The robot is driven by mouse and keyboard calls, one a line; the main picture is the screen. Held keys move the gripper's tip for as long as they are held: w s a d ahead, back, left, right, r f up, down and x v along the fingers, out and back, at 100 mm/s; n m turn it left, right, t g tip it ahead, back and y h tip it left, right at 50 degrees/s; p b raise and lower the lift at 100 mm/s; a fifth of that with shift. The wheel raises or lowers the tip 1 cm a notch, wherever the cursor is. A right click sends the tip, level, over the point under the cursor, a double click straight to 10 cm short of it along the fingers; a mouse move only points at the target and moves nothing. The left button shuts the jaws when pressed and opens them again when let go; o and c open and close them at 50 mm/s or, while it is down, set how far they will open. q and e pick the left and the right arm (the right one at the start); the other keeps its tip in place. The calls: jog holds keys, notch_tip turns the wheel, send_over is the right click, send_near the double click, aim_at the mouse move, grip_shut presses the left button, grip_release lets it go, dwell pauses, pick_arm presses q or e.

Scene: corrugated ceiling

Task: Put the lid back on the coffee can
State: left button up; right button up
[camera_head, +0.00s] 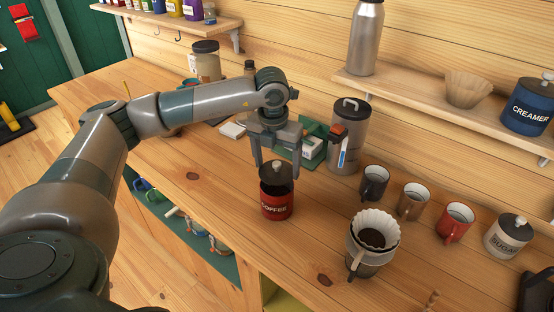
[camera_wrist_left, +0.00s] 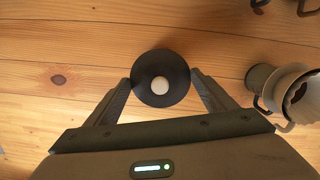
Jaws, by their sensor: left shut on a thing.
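The red coffee can (camera_head: 277,207) stands upright on the wooden counter. Its dark round lid (camera_head: 272,180), with a pale grey knob, is right at the can's top; I cannot tell whether it rests on the rim or hangs just above it. My left gripper (camera_head: 277,171) points down from above, shut on the lid with one finger at each side. In the left wrist view the lid (camera_wrist_left: 146,88) sits between the two fingertips (camera_wrist_left: 161,80) and hides the can below it. My right gripper is not in view.
A pour-over dripper (camera_head: 373,238) stands right of the can, with several mugs (camera_head: 411,201) and a sugar canister (camera_head: 508,236) beyond. A grey canister (camera_head: 347,140) and a green tray (camera_head: 318,131) are behind. The counter (camera_head: 215,185) left of the can is bare.

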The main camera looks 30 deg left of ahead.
pick_arm(q)
jog(key=shift+f, duration=0.5)
jog(key=shift+f+b, duration=1.15)
jog(key=shift+f, duration=0.05)
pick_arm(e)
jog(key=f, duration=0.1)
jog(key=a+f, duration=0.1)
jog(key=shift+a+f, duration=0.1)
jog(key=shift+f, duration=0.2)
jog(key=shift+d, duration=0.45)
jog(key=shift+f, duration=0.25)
pick_arm(q)
jog(key=shift+b, duration=0.3)
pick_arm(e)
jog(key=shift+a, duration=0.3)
pick_arm(q)
jog(key=shift+b, duration=0.3)
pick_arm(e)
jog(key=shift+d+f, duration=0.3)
pick_arm(q)
jog(key=shift+f+b, duration=0.1)
jog(key=shift+b, duration=0.3)
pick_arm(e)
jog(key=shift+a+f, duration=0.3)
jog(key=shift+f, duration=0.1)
